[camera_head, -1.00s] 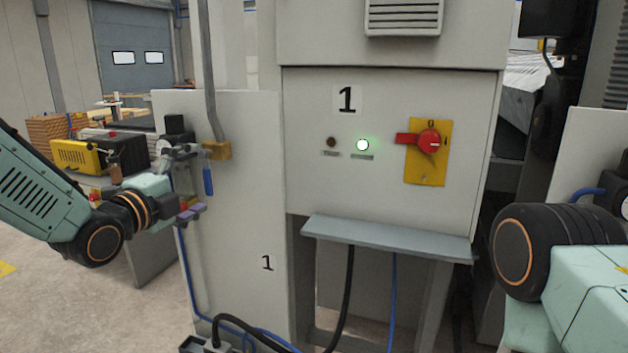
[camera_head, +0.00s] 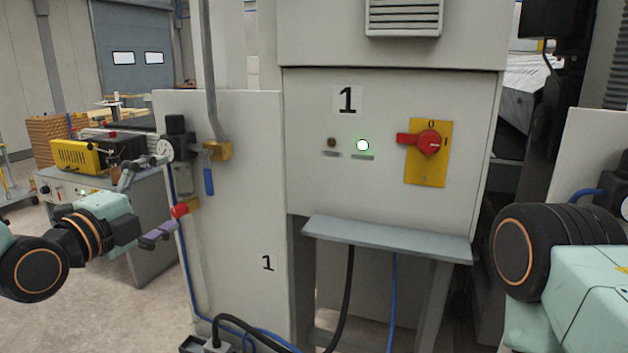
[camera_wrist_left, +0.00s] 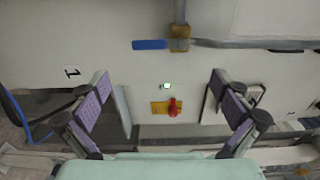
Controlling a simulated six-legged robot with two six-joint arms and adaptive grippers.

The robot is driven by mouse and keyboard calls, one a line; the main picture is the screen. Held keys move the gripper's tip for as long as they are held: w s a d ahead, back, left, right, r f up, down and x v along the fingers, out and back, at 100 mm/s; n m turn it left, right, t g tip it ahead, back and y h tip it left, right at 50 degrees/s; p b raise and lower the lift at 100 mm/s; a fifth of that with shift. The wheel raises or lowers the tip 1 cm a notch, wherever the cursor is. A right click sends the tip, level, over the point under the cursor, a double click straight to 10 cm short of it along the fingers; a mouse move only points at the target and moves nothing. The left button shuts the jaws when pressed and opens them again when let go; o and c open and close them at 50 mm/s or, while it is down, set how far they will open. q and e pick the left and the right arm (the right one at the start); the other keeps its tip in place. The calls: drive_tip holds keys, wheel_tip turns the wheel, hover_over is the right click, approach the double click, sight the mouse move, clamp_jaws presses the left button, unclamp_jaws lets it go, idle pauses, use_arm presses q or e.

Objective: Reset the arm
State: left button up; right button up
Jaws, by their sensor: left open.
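My left gripper (camera_head: 150,205) is open and empty at the left of the head view. Its two purple-padded fingers are spread apart, left of the grey cabinet. The blue handle (camera_head: 208,182) hangs down below a brass fitting (camera_head: 217,151) on the cabinet's left panel, apart from the gripper. In the left wrist view my left gripper (camera_wrist_left: 163,108) shows nothing between its fingertips, and the blue handle (camera_wrist_left: 149,44) lies beyond them. My right arm shows at the right edge of the head view, but its gripper is out of the picture.
A grey shelf (camera_head: 390,238) juts out below. A red fitting (camera_head: 181,210) and a gauge (camera_head: 164,149) are close to my left gripper.

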sight(209, 174)
use_arm(q)
drive_tip(key=x, duration=1.1)
drive_tip(key=shift+w+d+f, duration=0.15)
drive_tip(key=shift+d+n+p, duration=0.25)
drive_tip(key=shift+n+p, duration=0.45)
drive_tip(key=shift+n, duration=0.1)
drive_tip(key=n+p, duration=0.2)
drive_tip(key=n, duration=0.1)
drive_tip(key=d+r+n+p, duration=0.1)
drive_tip(key=n+p, duration=0.1)
drive_tip(key=n, duration=0.2)
drive_tip(key=s+d+r+n+p, duration=0.1)
drive_tip(key=n+p, duration=0.2)
drive_tip(key=n, duration=0.1)
drive_tip(key=shift+d+r, duration=0.15)
drive_tip(key=shift+d, duration=0.1)
drive_tip(key=shift+s, duration=0.1)
